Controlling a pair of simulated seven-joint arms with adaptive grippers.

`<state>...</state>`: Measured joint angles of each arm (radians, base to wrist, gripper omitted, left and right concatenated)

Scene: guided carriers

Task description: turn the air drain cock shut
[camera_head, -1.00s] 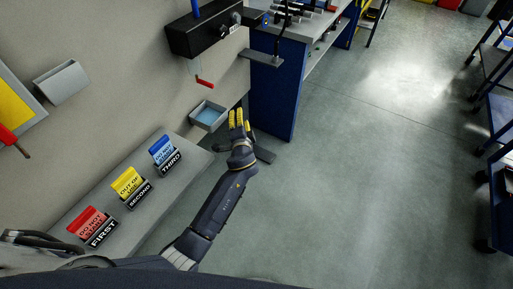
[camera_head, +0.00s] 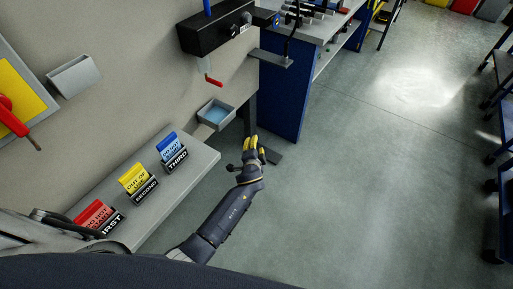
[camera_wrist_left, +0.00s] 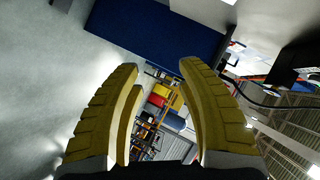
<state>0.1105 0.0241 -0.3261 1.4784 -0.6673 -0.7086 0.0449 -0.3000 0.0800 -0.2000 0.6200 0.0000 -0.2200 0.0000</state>
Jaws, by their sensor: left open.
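The drain cock is a small red lever (camera_head: 214,82) on a thin pipe under a black box (camera_head: 215,32) on the wall. The lever lies nearly level, pointing right and slightly down in the head view. My left gripper (camera_head: 256,145) is below and to the right of it, clear of it, past the small wall tray. In the left wrist view its yellow fingers (camera_wrist_left: 160,95) are spread apart with nothing held between them. The lever cannot be made out in that view. My right gripper is not in view.
A grey tray (camera_head: 216,114) with a blue bottom juts from the wall below the lever. A grey shelf (camera_head: 150,205) holds red, yellow (camera_head: 137,178) and blue (camera_head: 171,148) tags in holders. A blue bench (camera_head: 283,95) stands behind the gripper. The floor to the right is open.

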